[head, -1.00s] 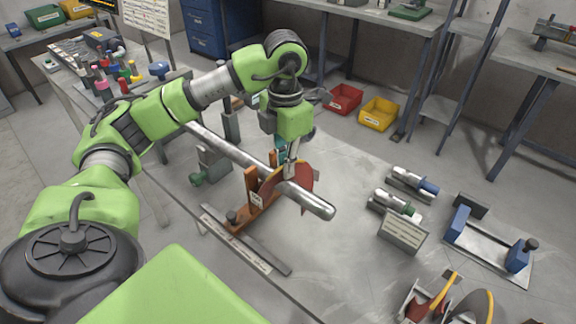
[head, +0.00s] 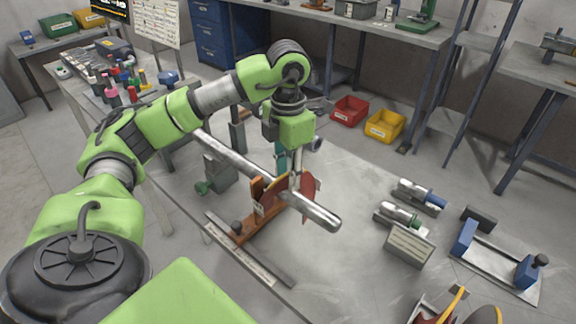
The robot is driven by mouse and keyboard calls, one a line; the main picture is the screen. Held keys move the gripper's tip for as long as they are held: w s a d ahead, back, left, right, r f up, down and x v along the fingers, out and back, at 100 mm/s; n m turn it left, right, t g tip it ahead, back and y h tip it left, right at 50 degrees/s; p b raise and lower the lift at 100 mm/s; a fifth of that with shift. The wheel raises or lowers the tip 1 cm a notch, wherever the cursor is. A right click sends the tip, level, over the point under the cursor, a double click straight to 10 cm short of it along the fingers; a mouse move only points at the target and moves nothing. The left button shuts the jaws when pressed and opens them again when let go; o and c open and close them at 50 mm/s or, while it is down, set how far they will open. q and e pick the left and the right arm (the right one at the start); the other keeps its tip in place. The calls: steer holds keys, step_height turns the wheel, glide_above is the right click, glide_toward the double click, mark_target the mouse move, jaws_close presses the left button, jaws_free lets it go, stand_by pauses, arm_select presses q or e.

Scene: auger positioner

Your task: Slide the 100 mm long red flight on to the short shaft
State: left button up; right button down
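A steel shaft (head: 240,153) slopes across the middle of the head view, with its free rounded end towards the lower right. A red flight (head: 309,186) is at the shaft near that end, with red parts showing on both sides of my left gripper. My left gripper (head: 296,182) points down, its fingers close together and seemingly shut on the flight. The fingers hide part of the flight, so I cannot tell how far it goes around the shaft. My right gripper is not in view.
An orange stand (head: 246,226) stands under the shaft, beside a flat grey bar (head: 262,260). Labelled cylinders (head: 402,216), a grey sign (head: 409,246) and a blue-ended fixture (head: 492,265) are at the right. Another red and yellow flight (head: 437,308) is at the lower edge.

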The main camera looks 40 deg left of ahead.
arm_select(q)
step_height(320, 180, up, 12)
stand_by(0.7)
stand_by(0.6)
